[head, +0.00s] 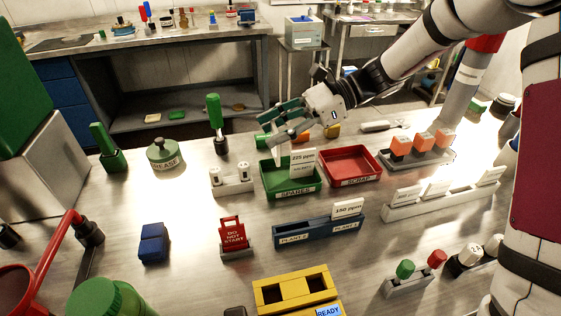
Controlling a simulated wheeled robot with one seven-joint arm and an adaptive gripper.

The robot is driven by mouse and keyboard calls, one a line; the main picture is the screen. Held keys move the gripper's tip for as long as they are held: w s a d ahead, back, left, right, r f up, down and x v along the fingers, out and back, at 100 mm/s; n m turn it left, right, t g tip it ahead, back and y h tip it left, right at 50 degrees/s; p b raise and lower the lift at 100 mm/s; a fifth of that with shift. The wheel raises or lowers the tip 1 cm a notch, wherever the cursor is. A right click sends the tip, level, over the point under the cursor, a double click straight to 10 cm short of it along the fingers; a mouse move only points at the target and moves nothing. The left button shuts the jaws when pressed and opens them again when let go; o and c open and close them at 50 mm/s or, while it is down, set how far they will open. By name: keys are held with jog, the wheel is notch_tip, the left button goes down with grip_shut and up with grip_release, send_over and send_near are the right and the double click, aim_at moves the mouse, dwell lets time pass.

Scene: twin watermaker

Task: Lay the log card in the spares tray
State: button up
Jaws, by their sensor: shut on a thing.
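A white log card (303,164) marked "225 ppm" is upright over the green spares tray (290,191), at the tray's right side. My gripper (283,146) is shut on the card from behind and above, with its fingers reaching in from the upper right. The fingers partly overlap the tray's back edge in the head view. The card's lower edge is low, near the tray's front wall. I cannot tell whether it touches the tray floor.
A red scrap tray (351,165) stands right beside the spares tray. A blue two-slot holder (318,229) with a "150 ppm" card (347,209) is in front. A pale holder (232,182) is at left, and an orange-block rack (417,158) at right.

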aim_at(276, 155)
jog(key=shift+f+b, duration=0.4)
jog(key=shift+f, duration=2.95)
jog(key=shift+f, duration=0.1)
jog(key=o, duration=1)
jog(key=shift+w+d+r, duration=0.1)
jog(key=shift+d+r, duration=0.1)
jog(key=shift+d, duration=0.05)
jog(key=v, duration=1.1)
jog(key=shift+d+p, duration=0.2)
jog(key=shift+p, duration=0.1)
jog(key=shift+r, duration=0.15)
